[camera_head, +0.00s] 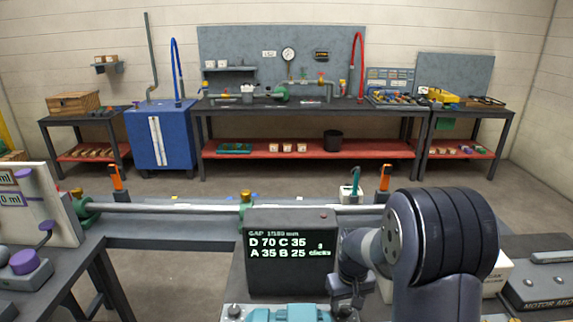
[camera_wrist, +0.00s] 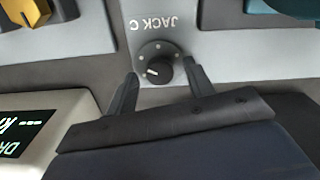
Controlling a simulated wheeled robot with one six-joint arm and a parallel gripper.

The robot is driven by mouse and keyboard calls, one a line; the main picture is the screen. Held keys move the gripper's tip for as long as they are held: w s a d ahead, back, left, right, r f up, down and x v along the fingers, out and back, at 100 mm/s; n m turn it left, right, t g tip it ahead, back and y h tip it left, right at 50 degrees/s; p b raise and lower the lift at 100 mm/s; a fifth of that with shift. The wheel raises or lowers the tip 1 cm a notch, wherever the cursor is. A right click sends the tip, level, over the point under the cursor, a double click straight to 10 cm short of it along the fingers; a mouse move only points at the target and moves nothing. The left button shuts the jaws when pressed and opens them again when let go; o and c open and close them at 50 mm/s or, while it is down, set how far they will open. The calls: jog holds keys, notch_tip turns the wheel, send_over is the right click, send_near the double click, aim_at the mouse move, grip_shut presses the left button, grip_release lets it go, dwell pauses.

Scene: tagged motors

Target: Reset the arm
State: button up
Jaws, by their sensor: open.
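My gripper (camera_wrist: 161,68) is open in the wrist view, its two dark fingers apart on either side of a black round knob (camera_wrist: 158,68). Gaps show between the fingers and the knob, and nothing is held. The knob sits on a grey panel below the upside-down label JACK C (camera_wrist: 157,24). In the head view my dark blue arm (camera_head: 440,245) is bent down at the right front. Its fingers cannot be made out there.
A dark display (camera_head: 291,250) reads D 70 C 35, A 35 B 25. A long metal shaft (camera_head: 165,208) runs behind it. A workbench (camera_head: 290,105) stands at the back wall.

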jog(key=shift+n, duration=0.4)
jog(key=shift+w+r, duration=0.1)
jog(key=shift+r, duration=0.3)
notch_tip(320, 180, up, 10)
